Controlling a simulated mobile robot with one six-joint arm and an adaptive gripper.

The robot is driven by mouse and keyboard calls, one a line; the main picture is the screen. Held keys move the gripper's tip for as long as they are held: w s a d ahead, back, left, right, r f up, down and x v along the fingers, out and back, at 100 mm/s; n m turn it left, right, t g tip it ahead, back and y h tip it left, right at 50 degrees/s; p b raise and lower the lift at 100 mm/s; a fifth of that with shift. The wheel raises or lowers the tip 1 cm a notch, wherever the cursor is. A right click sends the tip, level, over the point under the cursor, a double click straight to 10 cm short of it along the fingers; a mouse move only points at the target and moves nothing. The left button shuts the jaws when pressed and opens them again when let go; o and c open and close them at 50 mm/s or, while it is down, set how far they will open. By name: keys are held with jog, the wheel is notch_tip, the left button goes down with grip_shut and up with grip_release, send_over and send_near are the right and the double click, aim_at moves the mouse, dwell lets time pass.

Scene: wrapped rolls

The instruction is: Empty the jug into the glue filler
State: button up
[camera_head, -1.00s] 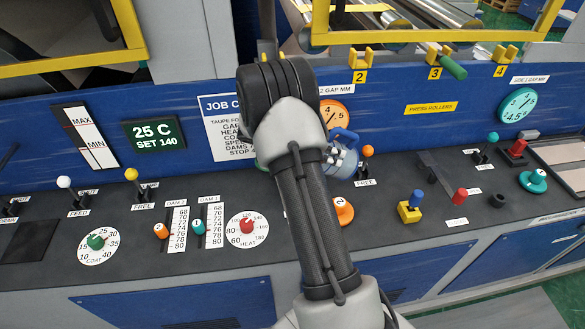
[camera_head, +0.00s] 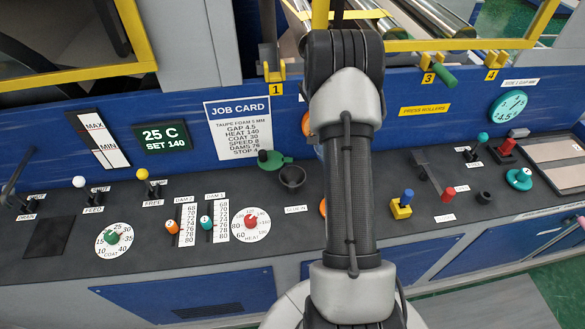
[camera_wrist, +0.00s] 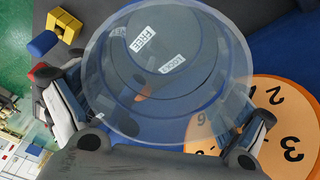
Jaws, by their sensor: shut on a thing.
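The jug (camera_wrist: 165,85) is a clear, bluish round vessel that fills the middle of the wrist view. My gripper (camera_wrist: 165,118) is shut on it, with a finger on either side. I look down into the jug, and panel labels show through it; I cannot tell how much it holds. In the head view my arm hides my gripper and nearly all of the jug. The glue filler (camera_head: 292,178) is a dark round cup on the panel, left of my arm, by the GLUE IN label. Its green lid (camera_head: 271,162) with a black knob lies swung aside, leaving the mouth uncovered.
The heat dial (camera_head: 250,225) and dam sliders (camera_head: 173,227) lie left of the filler. A yellow block with a blue knob (camera_head: 402,206) and a red-knobbed lever (camera_head: 447,194) stand on the right. The job card (camera_head: 238,128) is on the blue wall behind.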

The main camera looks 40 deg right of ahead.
jog(key=shift+s+d+r+t+y+p, duration=0.4)
jog(key=shift+d+r+y+p, duration=0.4)
jog(key=shift+p, duration=1)
jog(key=shift+s+d+r+t+y+p, duration=0.15)
jog(key=shift+d+r+t+y+p, duration=0.35)
jog(key=shift+r+y+p, duration=0.9)
jog(key=shift+f+h+p, duration=0.3)
jog(key=shift+f+p, duration=0.05)
jog(key=shift+f, duration=0.15)
jog(key=shift+a, duration=0.1)
